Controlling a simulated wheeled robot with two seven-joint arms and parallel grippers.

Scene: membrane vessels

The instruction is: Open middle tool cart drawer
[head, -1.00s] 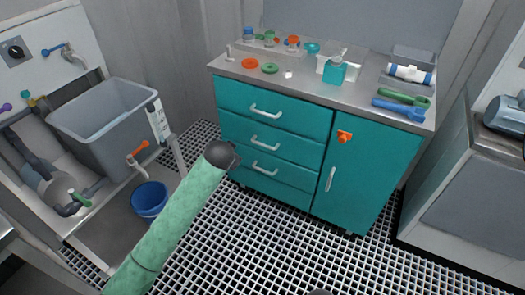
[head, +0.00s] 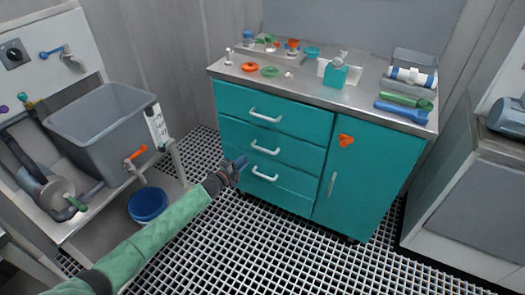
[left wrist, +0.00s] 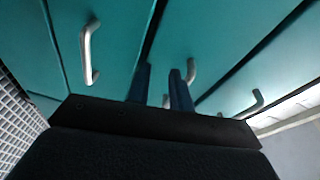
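The teal tool cart (head: 375,180) has a column of drawers on its left, all shut. The middle drawer (head: 300,154) has a silver bar handle (head: 264,146). The top drawer handle (head: 266,115) is above it and the bottom drawer handle (head: 265,174) below. My left gripper (head: 238,162) is in front of the drawers' left edge, around middle-to-bottom drawer height. In the left wrist view its two fingers (left wrist: 161,85) are apart, pointing at the drawer fronts. The middle handle (left wrist: 191,68) is partly hidden behind one finger; nothing is gripped. My right gripper is out of view.
Bottles, rings and tools lie on the cart's top (head: 330,94). An orange tag (head: 345,141) is on the door beside the drawers. A grey basin (head: 105,125) and blue bucket (head: 148,204) stand at left. The grid floor (head: 270,245) before the cart is clear.

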